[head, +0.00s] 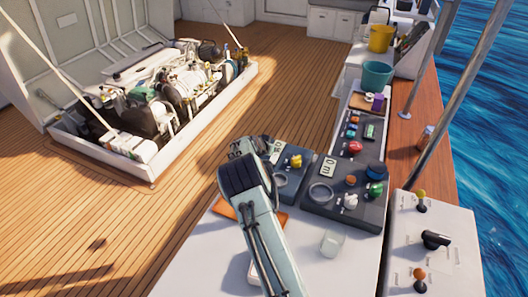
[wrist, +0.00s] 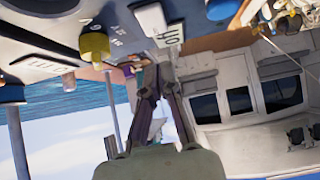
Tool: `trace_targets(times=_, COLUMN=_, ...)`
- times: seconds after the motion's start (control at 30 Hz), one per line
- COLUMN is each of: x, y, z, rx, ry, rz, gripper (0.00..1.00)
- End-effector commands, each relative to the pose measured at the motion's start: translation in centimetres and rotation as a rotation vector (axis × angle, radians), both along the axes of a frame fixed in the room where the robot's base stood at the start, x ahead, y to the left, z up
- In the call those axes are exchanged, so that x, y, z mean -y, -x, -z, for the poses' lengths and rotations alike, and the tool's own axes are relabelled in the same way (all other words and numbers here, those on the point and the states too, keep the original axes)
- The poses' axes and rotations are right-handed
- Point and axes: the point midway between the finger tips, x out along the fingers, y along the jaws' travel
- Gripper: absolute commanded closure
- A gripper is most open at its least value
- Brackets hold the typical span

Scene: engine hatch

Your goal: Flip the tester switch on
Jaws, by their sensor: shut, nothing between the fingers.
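Two dark instrument boxes stand on the white bench right of my arm in the head view. The left box (head: 289,187) carries a white display, a ring and a yellow knob (head: 297,160). The right box (head: 335,213) carries a similar display (head: 329,167), a ring and several coloured knobs. I cannot tell which small part is the tester switch. My gripper is by the left box's far left edge, mostly hidden by my arm in the head view. In the tilted wrist view, my gripper (wrist: 158,68) is shut and empty, close to a panel with a yellow knob (wrist: 93,45) and white label plates (wrist: 153,20).
A further panel (head: 352,148) with coloured buttons lies behind the right box. A white control box (head: 432,262) with levers stands at the right. A clear block (head: 332,243) sits on the bench. The open engine hatch (head: 165,95) is at the left, with clear deck around it.

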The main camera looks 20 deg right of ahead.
Motion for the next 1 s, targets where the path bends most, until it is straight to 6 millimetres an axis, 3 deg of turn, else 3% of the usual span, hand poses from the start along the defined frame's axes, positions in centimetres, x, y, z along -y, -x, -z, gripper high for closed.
trace_targets(times=0.1, x=-2.1, y=1.7, z=-1.7, rx=0.000, ry=-0.004, rz=-0.004, gripper=1.00)
trace_targets(times=0.4, x=-5.0, y=4.8, z=-4.9, rx=0.000, ry=-0.002, rz=-0.003, gripper=1.00)
trace_targets(times=0.67, x=-5.6, y=5.5, z=-5.5, rx=0.000, ry=0.000, rz=-0.001, gripper=1.00)
trace_targets(times=1.0, x=-5.1, y=4.9, z=-5.8, rx=0.040, ry=0.044, rz=-0.003, gripper=1.00)
